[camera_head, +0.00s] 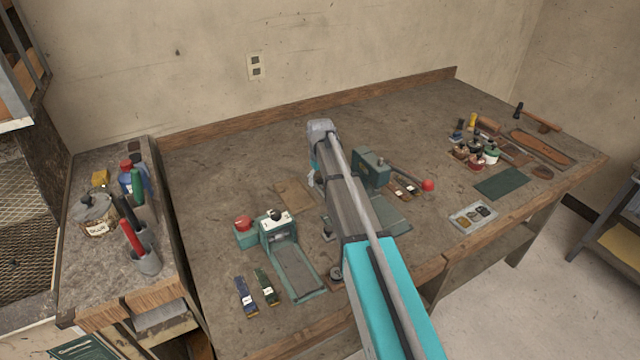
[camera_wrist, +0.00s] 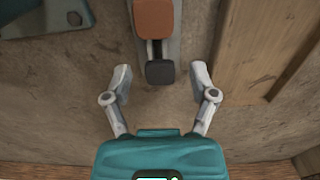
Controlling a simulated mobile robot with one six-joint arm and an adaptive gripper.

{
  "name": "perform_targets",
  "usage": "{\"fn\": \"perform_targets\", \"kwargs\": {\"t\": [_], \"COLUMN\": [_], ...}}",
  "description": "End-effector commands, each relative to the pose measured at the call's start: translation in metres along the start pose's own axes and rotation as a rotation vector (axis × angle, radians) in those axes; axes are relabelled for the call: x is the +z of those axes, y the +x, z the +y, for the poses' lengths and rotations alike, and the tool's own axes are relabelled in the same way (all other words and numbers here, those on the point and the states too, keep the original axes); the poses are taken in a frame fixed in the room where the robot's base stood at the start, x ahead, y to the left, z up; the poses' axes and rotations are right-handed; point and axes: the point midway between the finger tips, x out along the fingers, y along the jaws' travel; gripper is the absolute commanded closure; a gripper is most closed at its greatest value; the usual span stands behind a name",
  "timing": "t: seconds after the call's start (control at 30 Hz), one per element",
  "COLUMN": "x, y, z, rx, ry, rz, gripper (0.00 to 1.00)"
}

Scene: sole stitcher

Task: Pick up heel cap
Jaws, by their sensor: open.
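In the wrist view, a small dark block with rounded corners (camera_wrist: 160,72) lies between and slightly beyond my fingertips. It may be the heel cap; I cannot tell for sure. It sits at the near end of a narrow grey strip, below a brown block (camera_wrist: 154,19). My gripper (camera_wrist: 161,82) is open and empty, one finger on each side of the dark block, with gaps on both sides. Its height above the block is unclear. In the head view my arm hides most of this spot.
A wooden board (camera_wrist: 262,45) lies close right of the fingers, and a teal metal part (camera_wrist: 45,18) is at upper left. In the head view, the workbench (camera_head: 225,170) carries a green press (camera_head: 278,228), a red-knobbed lever tool (camera_head: 370,168) and a grey tray (camera_head: 457,218) of small pieces.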

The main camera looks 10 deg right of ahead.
Motion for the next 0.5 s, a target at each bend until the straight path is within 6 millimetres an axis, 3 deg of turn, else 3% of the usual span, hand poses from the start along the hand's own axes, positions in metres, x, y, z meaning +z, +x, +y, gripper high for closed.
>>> {"fn": "perform_targets", "kwargs": {"t": [0.4, 0.43, 0.5], "x": [0.0, 0.0, 0.0], "y": [-0.0003, -0.0003, -0.0003], "z": [0.0001, 0.0001, 0.0001], "rx": [0.0, 0.0, 0.0], "ry": [0.0, 0.0, 0.0], "rz": [0.0, 0.0, 0.0], "gripper": [0.25, 0.27, 0.4]}}
